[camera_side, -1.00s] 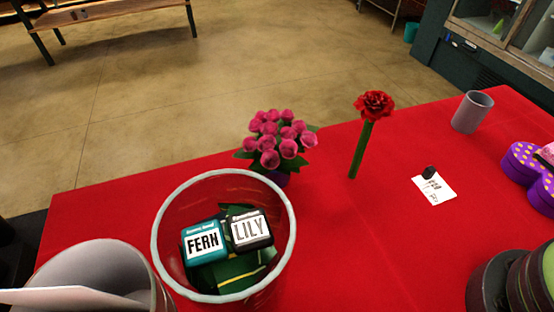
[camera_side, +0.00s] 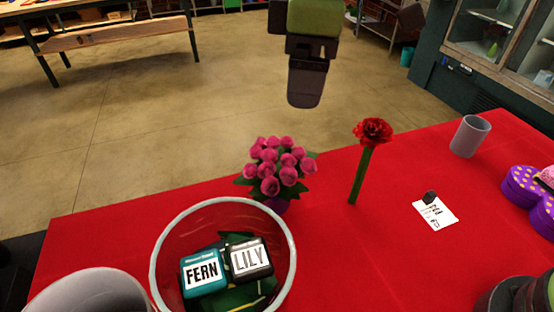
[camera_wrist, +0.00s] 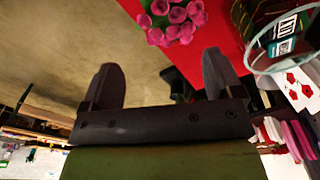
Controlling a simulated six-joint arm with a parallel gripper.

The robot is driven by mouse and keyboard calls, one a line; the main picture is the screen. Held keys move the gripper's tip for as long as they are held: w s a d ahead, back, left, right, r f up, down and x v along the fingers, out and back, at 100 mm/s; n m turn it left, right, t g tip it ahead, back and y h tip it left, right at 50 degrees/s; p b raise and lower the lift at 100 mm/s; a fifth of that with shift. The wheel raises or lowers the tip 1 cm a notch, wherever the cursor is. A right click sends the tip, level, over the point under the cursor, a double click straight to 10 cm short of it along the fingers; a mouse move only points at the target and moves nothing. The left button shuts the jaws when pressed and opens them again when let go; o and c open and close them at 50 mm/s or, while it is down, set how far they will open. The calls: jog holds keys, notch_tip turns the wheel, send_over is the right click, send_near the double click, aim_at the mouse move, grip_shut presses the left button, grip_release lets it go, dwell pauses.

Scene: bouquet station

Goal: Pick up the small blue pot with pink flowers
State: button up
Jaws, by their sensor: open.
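The pot of pink flowers (camera_side: 277,168) stands on the red table in the side view, behind the large glass bowl. Only a small bluish-purple part of its pot (camera_side: 277,204) shows below the blooms and leaves. The flowers also show at the top of the wrist view (camera_wrist: 174,20). My gripper (camera_side: 305,100) hangs above and behind the flowers in the side view, well apart from them. In the wrist view its two fingers (camera_wrist: 160,75) are spread wide with nothing between them.
The clear bowl (camera_side: 292,240) holds boxes marked FERN and LILY, close in front of the flowers. A red flower (camera_side: 361,172) stands upright to their right.

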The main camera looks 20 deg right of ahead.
jog(key=n, duration=0.2)
send_over(277, 158)
jog(key=shift+g+h, duration=0.3)
jog(key=f, duration=0.5)
jog(key=shift+s, duration=0.2)
notch_tip(277, 158, down, 4)
jog(key=shift+f, duration=0.15)
jog(key=f, duration=0.5)
jog(key=shift+w+f, duration=0.2)
jog(key=shift+f, duration=0.15)
jog(key=shift+c, duration=0.3)
jog(key=shift+r, duration=0.1)
grip_shut()
